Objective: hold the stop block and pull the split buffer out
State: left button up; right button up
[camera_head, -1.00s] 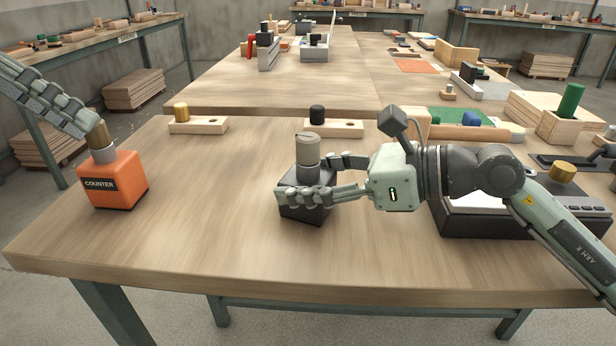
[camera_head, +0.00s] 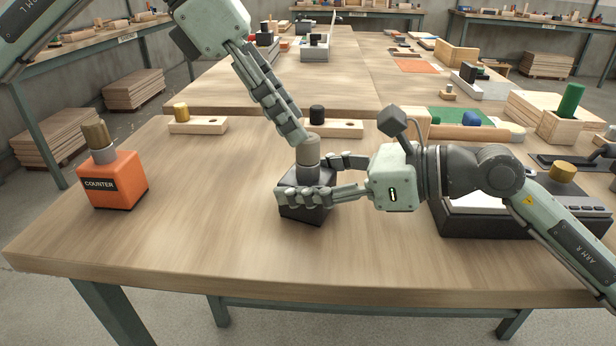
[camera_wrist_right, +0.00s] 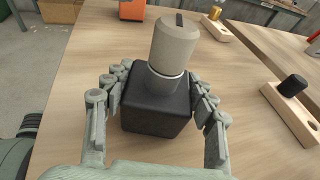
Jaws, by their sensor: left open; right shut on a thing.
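The stop block (camera_head: 304,211) is a dark block on the near table. The split buffer (camera_head: 307,152), a grey-brown cylinder, stands upright in its grey collar. My right gripper (camera_head: 312,180) is shut on the stop block, with fingers on opposite sides in the right wrist view (camera_wrist_right: 160,100). My left gripper (camera_head: 294,132) is open and comes down at a slant from the upper left. Its fingertips are at the buffer's top left; I cannot tell whether they touch.
An orange counter box (camera_head: 118,182) with a brown peg stands at the left. Two wooden strips with pegs, one yellow (camera_head: 198,128) and one black (camera_head: 345,130), lie behind. A dark device (camera_head: 520,222) is at the right. The table front is clear.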

aim_at(313, 136)
pick_arm(q)
jog(key=shift+x, duration=2.7)
pick_arm(e)
jog(key=shift+f, duration=0.1)
pick_arm(q)
jog(key=shift+c, duration=0.4)
grip_shut()
jog(key=shift+r, duration=0.4)
jog(key=shift+r, duration=0.65)
jog(key=shift+r, duration=0.1)
jog(key=shift+r, duration=3.4)
